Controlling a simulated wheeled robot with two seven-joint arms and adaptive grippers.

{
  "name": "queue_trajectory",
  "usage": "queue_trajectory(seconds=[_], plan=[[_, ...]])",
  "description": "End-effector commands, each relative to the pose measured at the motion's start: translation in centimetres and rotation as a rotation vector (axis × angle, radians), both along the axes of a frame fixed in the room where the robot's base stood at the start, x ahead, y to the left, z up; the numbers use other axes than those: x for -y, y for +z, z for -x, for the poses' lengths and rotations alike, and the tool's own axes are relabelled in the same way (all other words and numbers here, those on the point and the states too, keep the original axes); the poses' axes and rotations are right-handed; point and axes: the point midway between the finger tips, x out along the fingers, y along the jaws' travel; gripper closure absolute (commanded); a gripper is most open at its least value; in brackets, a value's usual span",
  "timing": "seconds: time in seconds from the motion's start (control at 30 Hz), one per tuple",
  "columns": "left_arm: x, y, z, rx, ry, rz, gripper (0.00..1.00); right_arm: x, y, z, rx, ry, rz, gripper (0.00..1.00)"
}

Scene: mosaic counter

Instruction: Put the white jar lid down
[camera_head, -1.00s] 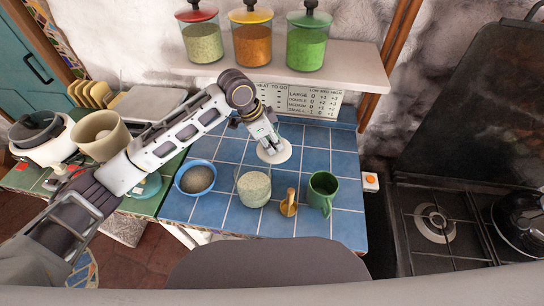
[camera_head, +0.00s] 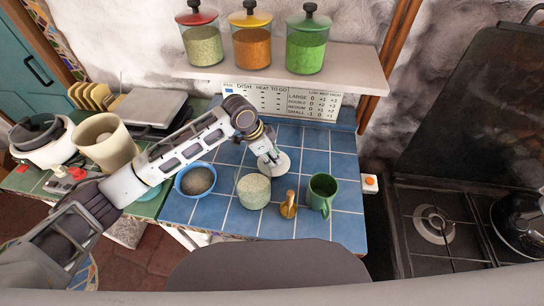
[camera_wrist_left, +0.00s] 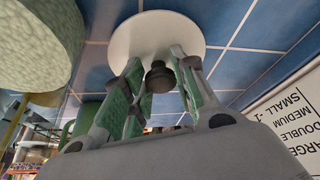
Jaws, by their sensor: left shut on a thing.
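The white jar lid (camera_head: 280,164) is a round disc with a dark knob, and it looks tilted in the head view. My left gripper (camera_head: 269,156) is shut on its knob, behind the open jar. In the left wrist view the lid (camera_wrist_left: 150,38) is beyond the fingertips of the gripper (camera_wrist_left: 160,82), with the dark knob between the green-padded fingers. I cannot tell whether the lid's edge touches the blue tiles. The open glass jar (camera_head: 253,191) of pale green grains stands on the tiles just in front of the lid. My right gripper is out of view.
The blue tiled counter (camera_head: 225,217) also bears a blue bowl (camera_head: 196,180), a brass item (camera_head: 288,207) and a green mug (camera_head: 322,191). Bare tiles lie right of the lid and behind the mug. Three lidded jars stand on the shelf (camera_head: 345,80); a stove (camera_head: 450,225) is at right.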

Motion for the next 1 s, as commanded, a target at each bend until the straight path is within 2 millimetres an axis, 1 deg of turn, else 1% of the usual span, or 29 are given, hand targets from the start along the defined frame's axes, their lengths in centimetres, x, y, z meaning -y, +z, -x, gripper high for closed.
queue_trajectory(seconds=[0.1,0.53,0.57,0.7,0.73,1.0], plan=[[-0.02,-0.59,-0.06,0.002,0.001,0.001,0.97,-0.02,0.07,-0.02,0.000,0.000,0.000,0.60],[-0.01,-0.88,-0.02,0.001,-0.001,0.001,0.97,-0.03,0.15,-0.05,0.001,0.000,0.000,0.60],[-0.01,-0.92,-0.02,0.001,-0.001,0.000,0.71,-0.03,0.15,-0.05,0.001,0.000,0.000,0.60],[-0.01,-0.91,-0.02,0.001,-0.001,0.000,0.53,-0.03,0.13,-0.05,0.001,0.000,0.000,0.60],[-0.01,-0.91,-0.02,0.001,-0.001,0.000,0.51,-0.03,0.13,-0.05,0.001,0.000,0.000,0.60],[0.00,-0.90,-0.02,0.001,-0.001,0.001,0.51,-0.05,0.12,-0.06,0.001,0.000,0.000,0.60]])
